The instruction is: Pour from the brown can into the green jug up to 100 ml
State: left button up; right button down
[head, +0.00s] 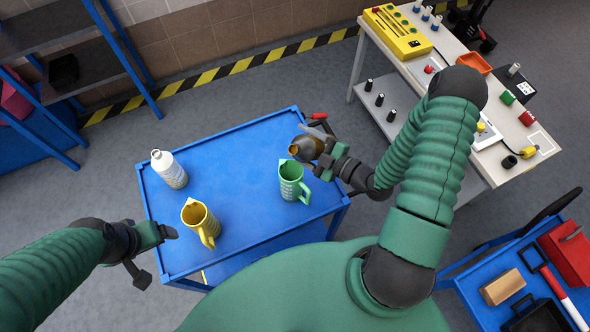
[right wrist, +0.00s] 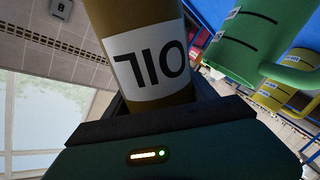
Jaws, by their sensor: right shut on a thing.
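The brown can (head: 305,148) is in my right gripper (head: 325,160), tilted, with its open end toward the left, above and just behind the green jug (head: 291,182). In the right wrist view the can (right wrist: 140,25) shows an OIL label, upside down. The green jug stands upright on the blue table top, handle toward the right; it also shows in the right wrist view (right wrist: 240,45). I cannot make out any stream or the level inside the jug. My left gripper (head: 152,254) is open and empty at the table's left front edge.
A yellow jug (head: 200,222) and a white bottle (head: 169,170) stand on the left half of the blue table (head: 235,150). A workbench (head: 470,85) stands to the right, a blue cart (head: 480,300) at lower right.

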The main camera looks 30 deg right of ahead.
jog(key=shift+a+r, duration=0.15)
jog(key=shift+a, duration=0.1)
jog(key=shift+w+d, duration=0.1)
jog(key=shift+d, duration=0.85)
pick_arm(q)
jog(key=shift+a+f, duration=0.1)
jog(key=shift+a, duration=0.25)
pick_arm(e)
jog(key=shift+a, duration=0.2)
jog(key=shift+d+n, duration=0.1)
jog(key=shift+n, duration=0.2)
